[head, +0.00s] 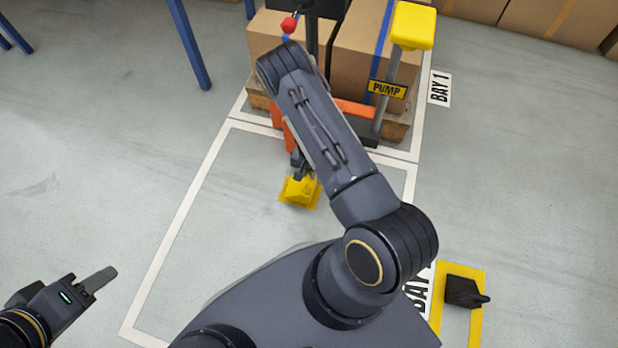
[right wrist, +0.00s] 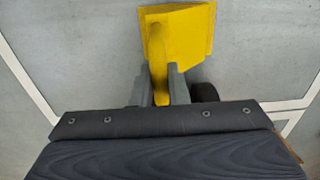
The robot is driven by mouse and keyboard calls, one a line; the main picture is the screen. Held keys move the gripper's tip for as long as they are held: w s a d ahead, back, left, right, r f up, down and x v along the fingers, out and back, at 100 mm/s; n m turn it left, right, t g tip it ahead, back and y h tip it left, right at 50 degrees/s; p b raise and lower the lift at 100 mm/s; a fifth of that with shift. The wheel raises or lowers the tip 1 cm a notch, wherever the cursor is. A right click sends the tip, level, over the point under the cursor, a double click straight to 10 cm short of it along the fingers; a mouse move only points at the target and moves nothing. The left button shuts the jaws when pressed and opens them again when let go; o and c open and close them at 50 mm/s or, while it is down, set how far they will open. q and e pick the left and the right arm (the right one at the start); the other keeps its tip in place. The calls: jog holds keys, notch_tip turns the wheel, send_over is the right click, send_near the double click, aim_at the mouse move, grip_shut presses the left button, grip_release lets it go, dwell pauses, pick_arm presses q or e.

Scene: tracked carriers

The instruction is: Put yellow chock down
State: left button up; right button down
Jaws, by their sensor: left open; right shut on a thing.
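The yellow chock (head: 300,192) is in front of the orange carrier in the head view, close to the floor. It also shows at the top of the right wrist view (right wrist: 184,36), with its handle pointing back at me. My right gripper (head: 301,172) is shut on that handle; its fingers (right wrist: 160,88) sit on either side of it in the right wrist view. I cannot tell whether the chock touches the floor. My left gripper (head: 98,287) is open and empty at the lower left, away from the chock.
The orange carrier (head: 350,108) bears a pallet with cardboard boxes (head: 355,50) and a PUMP sign (head: 388,89). A yellow-topped post (head: 412,26) stands at its right. A black chock (head: 462,291) lies on a yellow-outlined square. Blue legs (head: 190,45) stand upper left. Floor at left is clear.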

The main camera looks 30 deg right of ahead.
aim_at(302, 192)
jog(key=shift+w+f, duration=0.15)
jog(key=shift+f, duration=0.15)
notch_tip(302, 192, down, 3)
jog(key=shift+w+d+f+b, duration=0.1)
jog(key=shift+b, duration=0.65)
jog(key=c, duration=1.9)
grip_release()
jog(key=o, duration=0.5)
